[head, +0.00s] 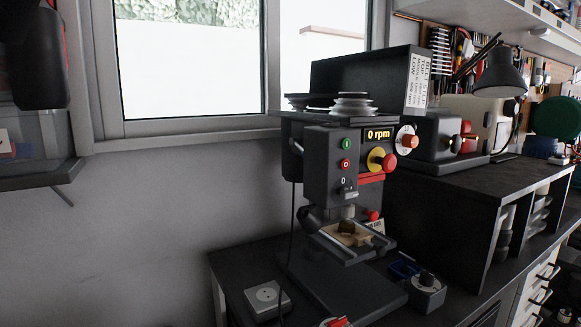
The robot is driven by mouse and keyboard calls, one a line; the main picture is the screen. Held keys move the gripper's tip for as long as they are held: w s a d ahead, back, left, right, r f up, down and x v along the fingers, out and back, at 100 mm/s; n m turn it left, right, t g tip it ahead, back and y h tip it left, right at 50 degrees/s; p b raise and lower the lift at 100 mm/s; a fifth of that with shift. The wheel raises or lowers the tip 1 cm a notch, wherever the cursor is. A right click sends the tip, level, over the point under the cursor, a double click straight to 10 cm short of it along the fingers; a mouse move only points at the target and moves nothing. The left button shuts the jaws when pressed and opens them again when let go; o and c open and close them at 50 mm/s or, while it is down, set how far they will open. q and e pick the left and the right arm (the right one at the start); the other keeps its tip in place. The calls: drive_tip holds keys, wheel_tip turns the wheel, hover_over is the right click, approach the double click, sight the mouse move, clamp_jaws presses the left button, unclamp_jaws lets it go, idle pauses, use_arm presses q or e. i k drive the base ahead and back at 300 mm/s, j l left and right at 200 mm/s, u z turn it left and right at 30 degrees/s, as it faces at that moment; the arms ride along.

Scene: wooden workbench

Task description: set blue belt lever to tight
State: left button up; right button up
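A dark drill press (330,165) stands on the bench, with its belt cover (360,82) raised open. Stepped grey pulleys (352,105) show on top of it. A white label (418,78) with speed text is on the cover's side. The display (378,134) reads 0 rpm. I cannot make out a blue belt lever on the press; a small pale part (297,146) at the left of the head is too small to tell. Neither of my grippers is in view.
A wooden workpiece (347,231) lies on the press table. A black shelf unit (470,185) stands at right.

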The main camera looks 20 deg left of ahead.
sight(300, 149)
drive_tip(key=k+j, duration=0.35)
drive_tip(key=k, duration=0.15)
drive_tip(key=k+j+u, duration=0.1)
drive_tip(key=k+j, duration=0.25)
drive_tip(key=k, duration=0.2)
